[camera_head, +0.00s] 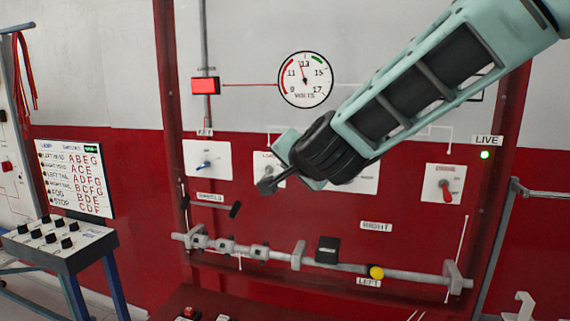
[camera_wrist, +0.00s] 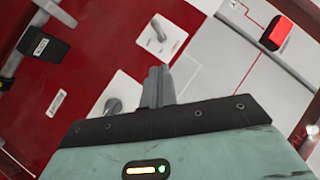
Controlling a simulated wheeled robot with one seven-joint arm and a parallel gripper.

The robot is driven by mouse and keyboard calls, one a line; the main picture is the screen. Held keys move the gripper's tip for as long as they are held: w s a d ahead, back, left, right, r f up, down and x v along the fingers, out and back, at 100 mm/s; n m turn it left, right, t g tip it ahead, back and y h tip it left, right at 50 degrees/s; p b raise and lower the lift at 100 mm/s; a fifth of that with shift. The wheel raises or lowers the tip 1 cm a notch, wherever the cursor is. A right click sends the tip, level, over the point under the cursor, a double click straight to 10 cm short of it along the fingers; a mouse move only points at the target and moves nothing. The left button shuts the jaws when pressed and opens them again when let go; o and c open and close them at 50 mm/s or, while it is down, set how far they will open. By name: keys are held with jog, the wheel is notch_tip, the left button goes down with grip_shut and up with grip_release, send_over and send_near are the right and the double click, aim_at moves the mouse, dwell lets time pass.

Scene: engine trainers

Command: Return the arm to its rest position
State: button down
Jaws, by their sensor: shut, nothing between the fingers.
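My arm reaches in from the upper right in the head view, across the front of the red and white trainer panel (camera_head: 330,215). My gripper (camera_head: 268,186) is at its lower left end, in front of the panel's middle row of switch plates. In the wrist view my gripper (camera_wrist: 158,75) shows as grey fingers pressed together, with nothing between them. The fingers appear apart from the panel's switches. Part of the middle switch plates is hidden behind my gripper and forearm.
A volt gauge (camera_head: 305,80) and a red block (camera_head: 205,86) are above. A red-handled switch (camera_head: 445,190) is at right. A bar with a yellow knob (camera_head: 376,272) crosses below. A control box (camera_head: 60,245) and lettered board (camera_head: 75,178) stand at left.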

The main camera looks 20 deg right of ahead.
jog(key=shift+s, duration=0.3)
jog(key=s+a+f+n+g+y, duration=0.65)
jog(key=s+a+f+n, duration=0.35)
jog(key=s+a, duration=0.35)
jog(key=s+d+f+n+g+h, duration=0.2)
jog(key=s+d+f+n+g, duration=0.1)
jog(key=s, duration=0.6)
jog(key=s+d+f+n+g+h, duration=0.3)
jog(key=s+f+n+g, duration=0.1)
jog(key=s, duration=0.5)
jog(key=shift+d+f+n, duration=0.2)
jog(key=shift+f+n, duration=0.4)
